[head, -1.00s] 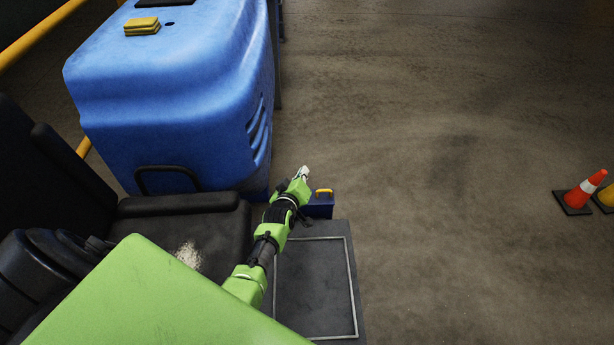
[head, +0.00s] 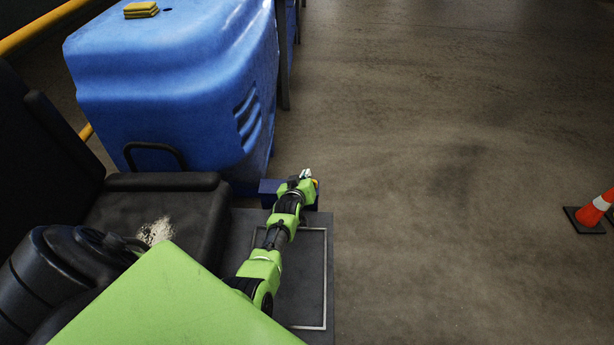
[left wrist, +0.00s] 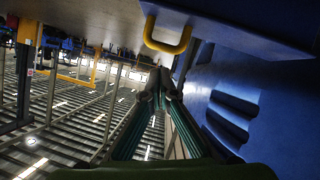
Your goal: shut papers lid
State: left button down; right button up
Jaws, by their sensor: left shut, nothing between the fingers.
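A small dark blue box (head: 268,188) stands behind the dark platform, below the big blue machine. A yellow handle (head: 316,184) shows at its right side, partly behind my gripper. In the left wrist view, a blue panel with a yellow U-shaped handle (left wrist: 168,46) fills the top right. I cannot tell whether its lid is open or shut. My left gripper (head: 306,174) is over the box in the head view, shut and empty. In the left wrist view its fingers (left wrist: 156,92) are together below the handle, apart from it. My right gripper is not in view.
The big blue machine body (head: 170,95) with side vents stands behind, a yellow sponge (head: 141,9) on top. A black seat (head: 150,215) is at left. A dark platform (head: 318,290) lies under my arm. The floor at right is clear up to an orange cone (head: 597,210).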

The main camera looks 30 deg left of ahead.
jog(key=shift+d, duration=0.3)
pick_arm(q)
jog(key=shift+r, duration=0.15)
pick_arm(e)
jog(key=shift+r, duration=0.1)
pick_arm(q)
jog(key=s+d+r+p, duration=0.4)
jog(key=s+r+p, duration=0.1)
jog(key=s+r, duration=0.2)
jog(key=shift+d+r, duration=0.3)
jog(key=shift+r, duration=0.15)
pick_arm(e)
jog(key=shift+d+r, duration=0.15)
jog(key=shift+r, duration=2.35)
